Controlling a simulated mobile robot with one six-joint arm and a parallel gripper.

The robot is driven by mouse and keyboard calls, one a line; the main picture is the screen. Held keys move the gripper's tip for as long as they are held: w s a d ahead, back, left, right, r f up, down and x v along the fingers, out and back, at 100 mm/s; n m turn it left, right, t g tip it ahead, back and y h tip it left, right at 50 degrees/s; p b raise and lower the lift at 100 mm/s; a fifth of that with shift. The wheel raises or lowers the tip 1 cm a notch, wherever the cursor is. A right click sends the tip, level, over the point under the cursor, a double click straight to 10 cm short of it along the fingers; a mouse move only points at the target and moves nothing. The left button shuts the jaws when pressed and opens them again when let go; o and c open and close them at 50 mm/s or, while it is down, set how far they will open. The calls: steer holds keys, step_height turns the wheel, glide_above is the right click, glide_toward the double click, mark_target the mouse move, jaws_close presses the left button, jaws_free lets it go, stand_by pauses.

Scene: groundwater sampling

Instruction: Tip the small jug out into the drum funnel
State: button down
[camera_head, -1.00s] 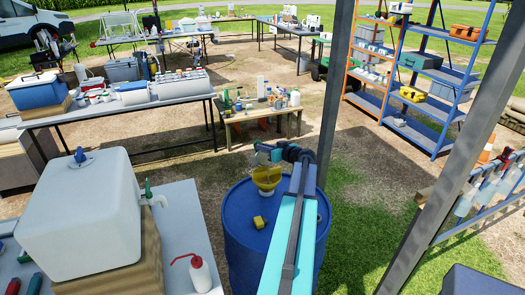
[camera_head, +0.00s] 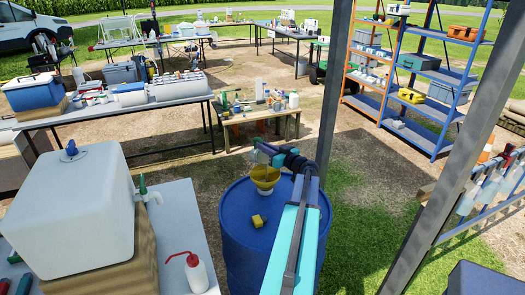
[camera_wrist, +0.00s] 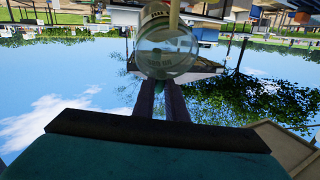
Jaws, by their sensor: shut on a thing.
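My gripper (camera_head: 273,152) is over the blue drum (camera_head: 243,225), just above the yellow funnel (camera_head: 265,175) on the drum's top. It is shut on the small jug (camera_head: 261,147), a clear vessel that is small and hard to make out in the head view. In the wrist view the jug (camera_wrist: 167,50) is held at the dark fingertips (camera_wrist: 160,98), and the scene there is upside down, with sky below. The jug's mouth and contents are not clear. I cannot tell whether anything is flowing into the funnel.
A white tank (camera_head: 70,205) and a red-capped wash bottle (camera_head: 196,272) stand on the table at left. A grey post (camera_head: 335,85) rises close behind my arm. A low wooden table (camera_head: 255,117) stands behind the drum.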

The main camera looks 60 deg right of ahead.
steer(key=shift+s+a+f+t+b, duration=0.1)
steer(key=shift+s+a+t+b, duration=0.1)
steer(key=shift+s+t+b, duration=0.5)
steer(key=shift+w+b, duration=0.15)
steer(key=shift+b, duration=0.65)
steer(key=shift+s+a+r+n+t+h+b, duration=0.1)
steer(key=shift+s+a+n+t+h+b, duration=0.3)
steer(key=shift+b, duration=2.75)
steer(key=shift+s+a+r+t+h+b, duration=0.1)
steer(key=shift+s+t+b, duration=0.5)
steer(key=shift+b, duration=2.5)
steer(key=shift+s+a+r+n+t+b, duration=0.1)
steer(key=shift+s+a+n+t+b, duration=0.5)
steer(key=shift+b, duration=2.6)
steer(key=shift+s+d+r+m+t+b, duration=0.15)
steer(key=shift+t+b, duration=0.85)
steer(key=shift+b, duration=2.25)
steer(key=shift+s+a+r+n+t+b, duration=0.15)
steer(key=shift+s+n+t+b, duration=0.45)
steer(key=shift+b, duration=2.6)
